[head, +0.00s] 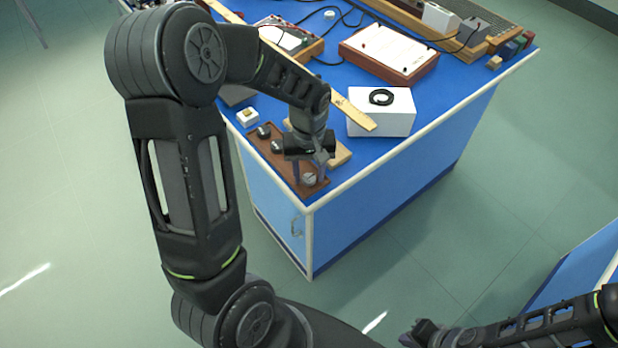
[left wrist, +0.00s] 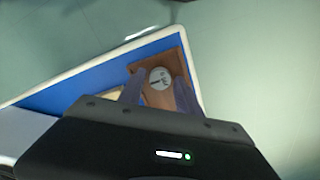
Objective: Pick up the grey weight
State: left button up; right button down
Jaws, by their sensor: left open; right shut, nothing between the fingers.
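The grey weight (head: 309,178) is a small round piece at the near end of a brown wooden tray (head: 281,169), close to the bench corner. It also shows in the left wrist view (left wrist: 160,78), seen from above as a pale disc with dark marks. My left gripper (head: 312,170) is open and points down over that end of the tray. In the left wrist view its fingers (left wrist: 159,90) stand on either side of the weight, apart from each other. I cannot tell how far their tips reach down. My right gripper (head: 416,335) is shut and empty, low over the floor.
Two darker weights (head: 270,138) sit further along the tray. A white box with a black ring (head: 392,112), a wooden ruler (head: 352,113) and a small white block (head: 247,117) are nearby. Instruments fill the back of the blue bench (head: 438,106).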

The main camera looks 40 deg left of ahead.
aim_at(309, 177)
pick_arm(q)
grip_shut()
jog(key=shift+r, duration=0.1)
dwell(0.5)
notch_tip(309, 177, up, 10)
jog(key=shift+b, duration=0.4)
dwell(0.5)
